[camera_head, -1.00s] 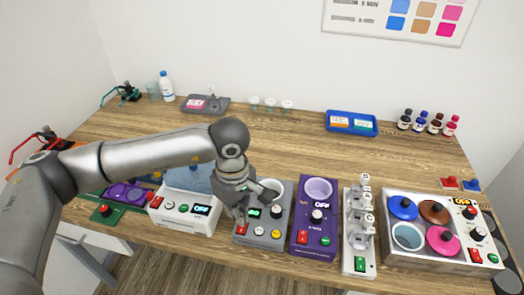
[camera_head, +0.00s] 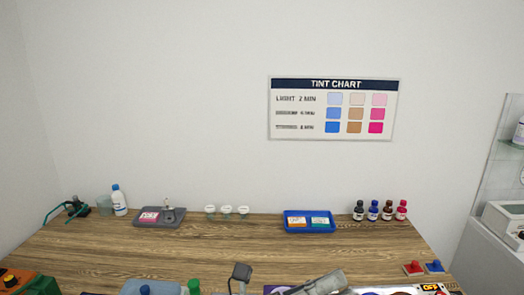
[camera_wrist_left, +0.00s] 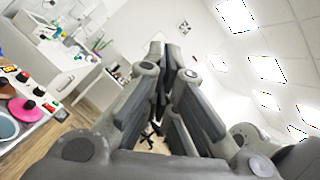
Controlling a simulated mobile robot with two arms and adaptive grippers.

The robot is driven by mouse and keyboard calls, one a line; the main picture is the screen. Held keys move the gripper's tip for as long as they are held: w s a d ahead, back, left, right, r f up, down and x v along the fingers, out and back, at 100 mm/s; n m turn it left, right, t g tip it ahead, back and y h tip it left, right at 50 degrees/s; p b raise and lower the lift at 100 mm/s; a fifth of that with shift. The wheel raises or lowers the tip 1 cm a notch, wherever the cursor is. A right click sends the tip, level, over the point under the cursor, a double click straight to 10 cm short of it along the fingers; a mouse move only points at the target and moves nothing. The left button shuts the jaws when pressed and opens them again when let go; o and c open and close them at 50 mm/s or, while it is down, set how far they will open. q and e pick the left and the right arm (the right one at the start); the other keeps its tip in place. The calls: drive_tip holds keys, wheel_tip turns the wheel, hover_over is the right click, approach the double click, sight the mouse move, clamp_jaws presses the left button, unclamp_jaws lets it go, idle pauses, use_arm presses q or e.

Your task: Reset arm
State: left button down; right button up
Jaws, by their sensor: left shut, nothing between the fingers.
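My left gripper (camera_wrist_left: 161,52) fills the middle of the left wrist view. Its grey fingers come together at the tips with nothing held between them. It points out into the room, clear of any object, with the ceiling lights (camera_wrist_left: 268,68) at the right. A tint machine with a pink lid (camera_wrist_left: 33,105) shows at the left edge of that view. In the head view, grey metal parts (camera_head: 320,284) show at the bottom edge, cut off, and I cannot tell if they are my arm. My right gripper is in neither view.
The wooden table (camera_head: 130,254) has a clear middle strip. A tint chart (camera_head: 335,108) hangs on the wall.

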use_arm(q)
drive_tip(key=w+a+f+n+t+y, duration=0.2)
drive_tip(key=w+a+n+t+y, duration=0.5)
drive_tip(key=n, duration=0.5)
drive_tip(key=w+a+f+n+t+y, duration=0.1)
drive_tip(key=w+a+n+t+y, duration=0.4)
drive_tip(key=n+t, duration=0.55)
drive_tip(key=s+a+f+n+g+y, duration=0.25)
drive_tip(key=a+f+n+y, duration=0.25)
drive_tip(key=a+f+n, duration=0.3)
drive_tip(key=s+a+f+n+g+y, duration=0.1)
drive_tip(key=a+f+n+g+y, duration=0.4)
drive_tip(key=f, duration=0.5)
drive_tip(key=s+a+f+n+g, duration=0.3)
drive_tip(key=s+f+g, duration=0.2)
drive_tip(key=s+f, duration=0.45)
drive_tip(key=s+a+f+n+g, duration=0.2)
drive_tip(key=s+f+n+g, duration=0.3)
drive_tip(key=s, duration=0.7)
wheel_tip(320, 180, down, 28)
drive_tip(key=m+g+b, duration=0.1)
drive_tip(key=m, duration=0.1)
drive_tip(key=s+a+f+g+b, duration=0.1)
drive_tip(key=s+a+f, duration=0.2)
drive_tip(key=s+f, duration=1.4)
drive_tip(key=shift+s+f+g, duration=0.25)
drive_tip(key=shift+f+g, duration=0.05)
drive_tip(key=shift+f, duration=0.15)
